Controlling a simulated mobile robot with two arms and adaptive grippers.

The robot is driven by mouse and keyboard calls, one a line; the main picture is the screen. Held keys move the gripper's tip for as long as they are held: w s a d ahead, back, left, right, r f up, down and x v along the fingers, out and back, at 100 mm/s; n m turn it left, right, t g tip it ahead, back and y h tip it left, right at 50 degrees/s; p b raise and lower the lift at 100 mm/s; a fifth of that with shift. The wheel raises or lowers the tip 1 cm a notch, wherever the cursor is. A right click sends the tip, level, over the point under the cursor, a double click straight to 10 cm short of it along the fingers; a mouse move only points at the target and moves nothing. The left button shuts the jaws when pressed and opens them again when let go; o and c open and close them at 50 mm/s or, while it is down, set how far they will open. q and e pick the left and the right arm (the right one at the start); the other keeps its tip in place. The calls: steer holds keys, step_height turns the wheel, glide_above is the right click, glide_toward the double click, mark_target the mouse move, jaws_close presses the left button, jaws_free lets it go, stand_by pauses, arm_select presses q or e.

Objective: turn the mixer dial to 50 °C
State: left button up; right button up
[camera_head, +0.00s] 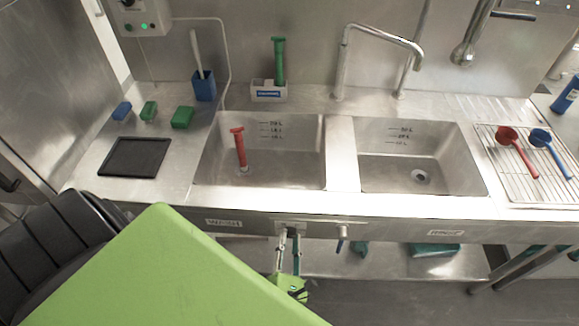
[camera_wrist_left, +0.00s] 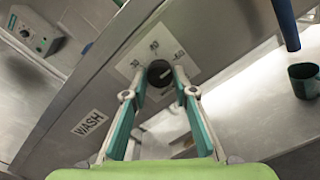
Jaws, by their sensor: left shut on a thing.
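The mixer dial (camera_wrist_left: 160,73) is a round black knob with a pale line, on a white scale plate (camera_wrist_left: 144,52) on the sink's front panel. The plate's numbers are small, and I cannot tell for certain which one the line points at. My left gripper (camera_wrist_left: 161,80) is shut on the dial, one fingertip on each side. In the head view the left gripper (camera_head: 288,236) reaches the front panel below the left basin, and the dial is mostly hidden behind it. My right gripper is in neither view.
A WASH label (camera_wrist_left: 89,124) is beside the dial. A grey control box (camera_head: 141,17) hangs on the back wall. The left basin (camera_head: 290,150) holds a red plug handle (camera_head: 239,148).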

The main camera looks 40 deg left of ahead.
arm_select(q)
steer(key=shift+f, duration=0.1)
stand_by(0.4)
steer(key=o, duration=1.1)
steer(key=shift+s, duration=0.1)
steer(key=v, duration=1.2)
